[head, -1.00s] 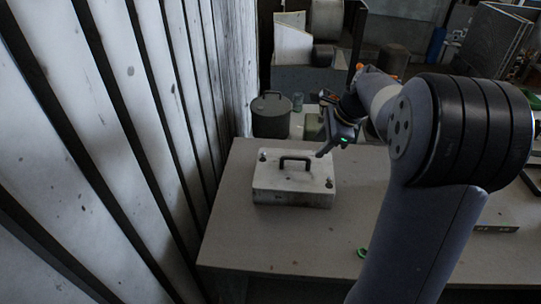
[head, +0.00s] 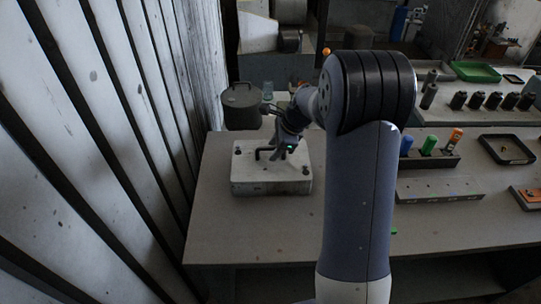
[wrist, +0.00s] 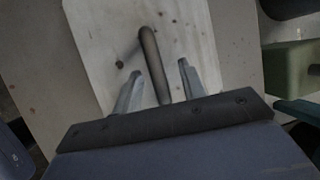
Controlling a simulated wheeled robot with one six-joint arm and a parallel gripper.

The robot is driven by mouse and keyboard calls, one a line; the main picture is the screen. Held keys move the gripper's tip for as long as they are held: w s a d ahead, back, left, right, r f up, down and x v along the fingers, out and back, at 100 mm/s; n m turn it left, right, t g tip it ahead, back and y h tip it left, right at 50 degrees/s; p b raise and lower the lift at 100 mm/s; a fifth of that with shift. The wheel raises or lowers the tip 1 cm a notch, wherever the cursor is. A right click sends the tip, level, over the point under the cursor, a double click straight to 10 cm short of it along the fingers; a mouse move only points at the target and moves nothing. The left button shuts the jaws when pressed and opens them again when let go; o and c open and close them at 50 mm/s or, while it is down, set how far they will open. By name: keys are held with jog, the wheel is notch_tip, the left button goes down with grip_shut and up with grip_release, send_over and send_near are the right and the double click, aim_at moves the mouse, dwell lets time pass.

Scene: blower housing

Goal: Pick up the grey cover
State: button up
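The grey cover (head: 270,181) is a pale grey box-shaped housing with a dark bar handle (head: 272,152) and dark knobs on its top. It rests on the table near the left wall. My gripper (head: 273,148) is over its top at the handle. In the wrist view my gripper (wrist: 158,78) is open, with the handle (wrist: 152,60) running between its two fingers. The cover's pale top (wrist: 105,40) fills the view behind them. I cannot tell whether either finger touches the handle.
A slatted pale wall (head: 120,120) stands close on the left. A dark lidded pot (head: 241,106) stands behind the cover. To the right are a rack with coloured cylinders (head: 430,150), a black tray (head: 507,149) and a green tray (head: 475,71). The table's front is mostly clear.

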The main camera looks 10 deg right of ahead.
jog(key=shift+a+f, duration=0.1)
jog(key=shift+f, duration=0.15)
jog(key=shift+c, duration=0.6)
grip_shut()
